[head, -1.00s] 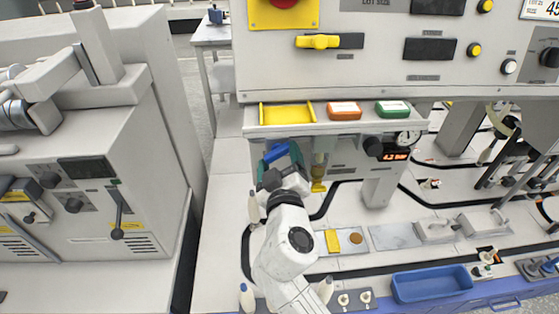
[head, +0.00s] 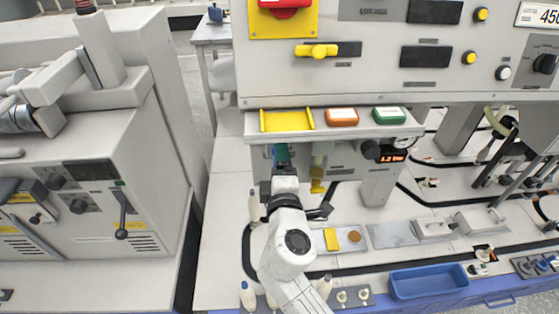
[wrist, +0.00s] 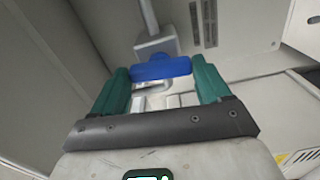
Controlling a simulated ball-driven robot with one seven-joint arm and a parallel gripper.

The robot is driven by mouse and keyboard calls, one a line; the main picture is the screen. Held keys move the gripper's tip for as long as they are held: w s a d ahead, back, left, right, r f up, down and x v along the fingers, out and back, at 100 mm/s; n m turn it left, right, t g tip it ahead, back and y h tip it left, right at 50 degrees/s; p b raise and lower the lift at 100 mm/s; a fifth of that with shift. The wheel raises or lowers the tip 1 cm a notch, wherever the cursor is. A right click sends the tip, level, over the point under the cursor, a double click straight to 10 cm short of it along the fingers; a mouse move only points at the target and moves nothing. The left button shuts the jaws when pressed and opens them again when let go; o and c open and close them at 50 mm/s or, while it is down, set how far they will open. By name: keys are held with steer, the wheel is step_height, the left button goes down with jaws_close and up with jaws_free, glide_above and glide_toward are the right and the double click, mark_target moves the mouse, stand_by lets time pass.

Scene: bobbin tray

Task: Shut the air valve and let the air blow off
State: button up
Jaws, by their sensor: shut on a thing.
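The air valve's blue handle (wrist: 160,68) lies crosswise between my gripper's two green fingers in the wrist view, with a pale grey valve body (wrist: 155,45) behind it. My gripper (head: 281,156) is shut on this handle, under the front shelf of the machine. In the head view my own fingers and wrist hide the handle. A small red-lit pressure display (head: 392,156) sits to the right and seems to read 1.2 bar.
A yellow-based filter bowl (head: 317,180) hangs close to the right of my gripper. White bottles (head: 254,205) stand left and below.

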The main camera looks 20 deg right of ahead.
steer(key=shift+n, duration=0.6)
steer(key=shift+f, duration=0.1)
steer(key=o, duration=1)
steer(key=b+v, duration=0.1)
steer(key=v, duration=0.9)
steer(key=shift+s+a, duration=0.15)
steer(key=shift+s, duration=0.25)
